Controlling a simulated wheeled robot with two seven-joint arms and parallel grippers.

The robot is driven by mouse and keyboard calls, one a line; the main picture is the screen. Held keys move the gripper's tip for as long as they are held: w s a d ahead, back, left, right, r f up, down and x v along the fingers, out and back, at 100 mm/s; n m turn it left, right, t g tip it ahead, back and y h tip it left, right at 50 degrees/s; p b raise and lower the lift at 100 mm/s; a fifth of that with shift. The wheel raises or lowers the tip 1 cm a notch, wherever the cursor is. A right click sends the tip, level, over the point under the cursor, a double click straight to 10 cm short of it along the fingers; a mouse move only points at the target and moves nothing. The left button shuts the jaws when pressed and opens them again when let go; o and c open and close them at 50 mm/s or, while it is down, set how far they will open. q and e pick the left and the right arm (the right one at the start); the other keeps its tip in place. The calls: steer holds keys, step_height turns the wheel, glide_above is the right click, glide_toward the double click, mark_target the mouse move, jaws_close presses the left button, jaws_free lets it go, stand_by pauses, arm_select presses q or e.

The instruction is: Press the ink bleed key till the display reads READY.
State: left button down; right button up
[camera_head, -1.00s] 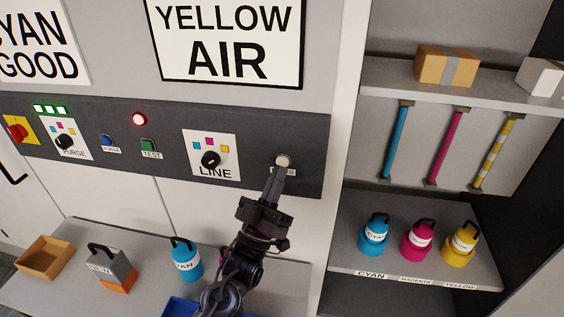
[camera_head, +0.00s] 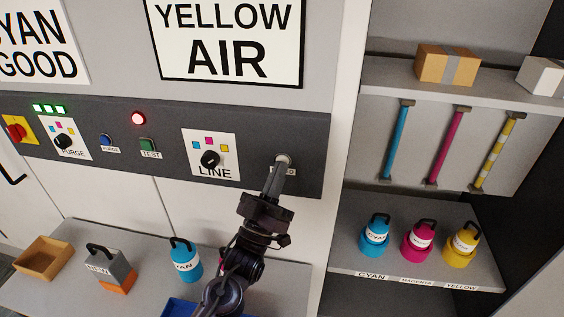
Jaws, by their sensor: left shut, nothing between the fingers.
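My left gripper (camera_head: 279,172) is shut and empty. Its fingertips are at the pale round bleed key (camera_head: 284,159) at the right end of the dark control panel and cover its lower part. They look to be touching it, though the exact contact is hard to see. The label below the key is mostly hidden by the fingers. The display (camera_head: 230,42) above the panel reads YELLOW AIR. A second display (camera_head: 40,42) at the left, cut by the frame edge, ends in YAN GOOD. My right gripper is not in view.
The LINE knob (camera_head: 210,159) is left of the key. The panel also has a green TEST button (camera_head: 148,145), a lit red lamp (camera_head: 138,118) and a PURGE knob (camera_head: 64,142). A cyan bottle (camera_head: 184,262) stands on the ledge below. Shelves (camera_head: 350,262) with bottles are at right.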

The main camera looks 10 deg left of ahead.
arm_select(q)
steer(key=shift+w, duration=0.2)
stand_by(0.3)
steer(key=shift+s, duration=0.85)
steer(key=s+p, duration=0.1)
steer(key=s, duration=0.4)
steer(key=shift+p, duration=0.4)
stand_by(0.5)
